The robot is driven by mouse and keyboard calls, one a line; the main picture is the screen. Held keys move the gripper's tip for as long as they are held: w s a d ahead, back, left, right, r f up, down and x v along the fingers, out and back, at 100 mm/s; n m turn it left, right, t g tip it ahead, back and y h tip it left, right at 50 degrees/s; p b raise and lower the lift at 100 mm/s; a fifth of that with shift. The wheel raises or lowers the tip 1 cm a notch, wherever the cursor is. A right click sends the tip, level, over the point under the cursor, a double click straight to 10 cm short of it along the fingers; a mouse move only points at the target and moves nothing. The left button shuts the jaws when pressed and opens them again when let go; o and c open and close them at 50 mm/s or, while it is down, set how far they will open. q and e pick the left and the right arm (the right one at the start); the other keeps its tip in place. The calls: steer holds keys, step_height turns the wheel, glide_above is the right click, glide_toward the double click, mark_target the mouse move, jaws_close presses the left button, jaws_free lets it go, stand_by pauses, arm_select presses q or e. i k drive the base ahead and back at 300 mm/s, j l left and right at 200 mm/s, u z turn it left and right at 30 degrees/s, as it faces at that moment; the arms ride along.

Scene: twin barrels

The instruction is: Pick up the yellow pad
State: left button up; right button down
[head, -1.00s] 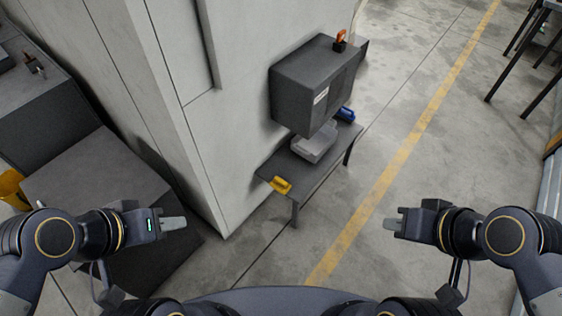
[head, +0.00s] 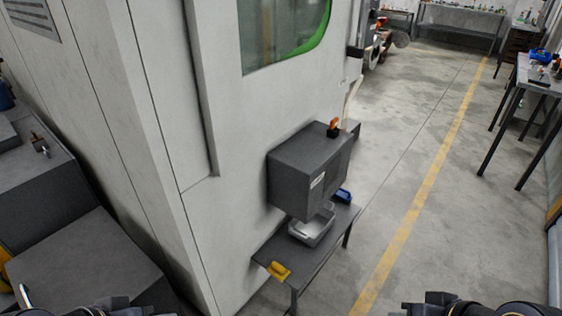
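The yellow pad (head: 279,271) lies on the near end of a low dark table (head: 310,267), close to the table's front edge. No gripper touches it. At the bottom left of the head view a dark part of my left arm shows, and at the bottom right a part of my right arm. The fingertips of both grippers are below the frame, so their state is hidden.
A grey tray (head: 298,234) and a blue object (head: 342,196) are on the same table, below a dark grey box (head: 300,172) on the white machine wall (head: 165,130). Dark blocks (head: 75,262) stand at left. The floor (head: 420,255) right of the table is clear.

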mark_target(277, 272)
steer(key=i+l+u, duration=0.15)
steer(key=i+l, duration=0.55)
steer(key=i+u, duration=0.15)
steer(key=u, duration=1.25)
